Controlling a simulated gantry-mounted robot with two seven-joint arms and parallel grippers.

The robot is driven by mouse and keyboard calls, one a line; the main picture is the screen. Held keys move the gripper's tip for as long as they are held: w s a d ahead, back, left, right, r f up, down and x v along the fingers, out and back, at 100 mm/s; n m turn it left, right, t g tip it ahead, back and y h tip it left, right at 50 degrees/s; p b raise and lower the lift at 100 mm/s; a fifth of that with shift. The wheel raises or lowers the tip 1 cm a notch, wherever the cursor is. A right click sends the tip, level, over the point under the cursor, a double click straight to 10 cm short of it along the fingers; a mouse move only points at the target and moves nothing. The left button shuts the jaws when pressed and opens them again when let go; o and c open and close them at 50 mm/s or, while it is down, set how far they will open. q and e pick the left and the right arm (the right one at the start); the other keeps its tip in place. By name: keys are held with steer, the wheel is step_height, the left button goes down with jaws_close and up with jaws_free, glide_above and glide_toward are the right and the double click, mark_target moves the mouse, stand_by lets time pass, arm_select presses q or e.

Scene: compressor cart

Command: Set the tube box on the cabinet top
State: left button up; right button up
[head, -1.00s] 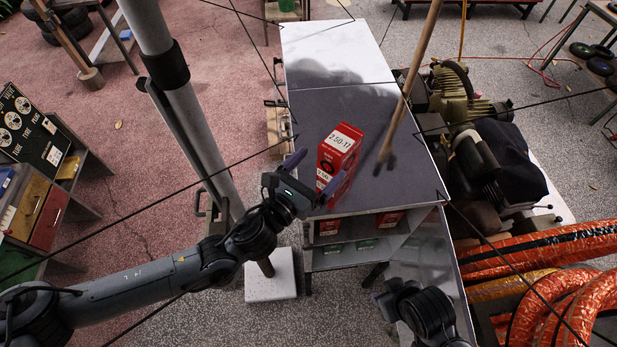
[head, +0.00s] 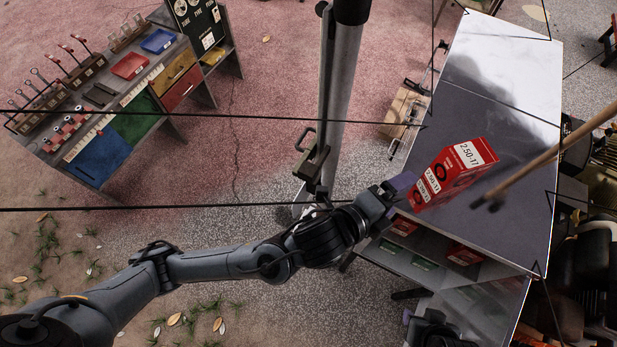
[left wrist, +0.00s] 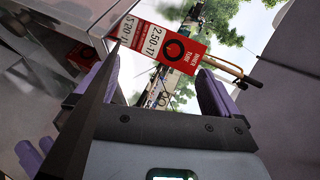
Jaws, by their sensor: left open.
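The red tube box (head: 452,176) with white 2.50-17 labels is at the near left edge of the grey cabinet top (head: 500,112), apparently resting on it. It also shows in the left wrist view (left wrist: 172,46), beyond the spread purple fingers. My left gripper (head: 400,188) is open, close to the box's near left end. I cannot tell whether a finger touches the box. My right gripper (head: 413,322) is partly in view low by the cabinet front; its opening is unclear.
More red boxes (head: 465,255) sit on the shelf under the top. A wooden handle (head: 550,155) slants over the cabinet's right side. A grey post (head: 340,90) stands left of the cabinet. The far part of the top is clear.

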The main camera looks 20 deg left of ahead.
arm_select(q)
steer(key=s+a+f+n+g+y, duration=0.2)
steer(key=s+a+f+n, duration=0.3)
steer(key=a, duration=0.4)
steer(key=s+a+f+n+g+y, duration=0.3)
steer(key=s+a+f+n, duration=0.3)
steer(key=a+n, duration=0.3)
steer(key=s+a+f+n+g+y, duration=0.2)
steer(key=s+a+f+n, duration=0.4)
steer(key=a, duration=0.3)
steer(key=shift+s+n+g+y, duration=0.4)
steer(key=shift+s+n+g, duration=0.1)
steer(key=shift+n+g, duration=0.15)
steer(key=shift+a, duration=0.1)
